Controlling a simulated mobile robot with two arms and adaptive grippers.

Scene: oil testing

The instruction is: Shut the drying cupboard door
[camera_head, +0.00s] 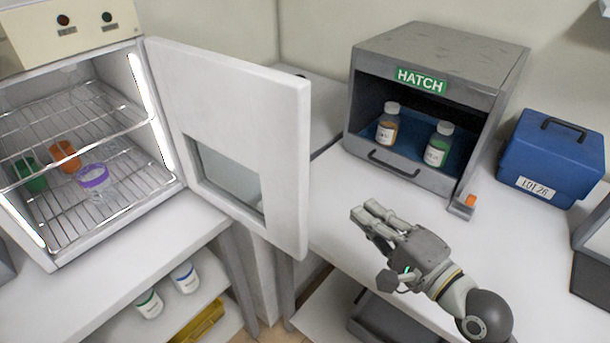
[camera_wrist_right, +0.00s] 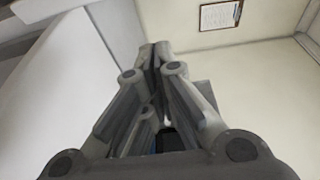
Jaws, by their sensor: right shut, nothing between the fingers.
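The drying cupboard (camera_head: 75,130) stands at the left in the head view, with wire shelves and a lit interior. Its white door (camera_head: 240,110), with a small window, stands wide open, swung out to the right of the cupboard. My right gripper (camera_head: 363,212) is shut and empty, over the right-hand table, to the right of the door and apart from it in the head view. In the right wrist view its fingers (camera_wrist_right: 155,60) are closed together, and a white panel, probably the door (camera_wrist_right: 55,100), fills the left side. My left gripper is not in view.
A grey hatch box (camera_head: 435,110) holds two bottles on the right table; a blue case (camera_head: 550,160) stands right of it. Orange, green and purple-rimmed beakers (camera_head: 93,177) stand on the cupboard's lower rack. A gap separates the two tables below the door.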

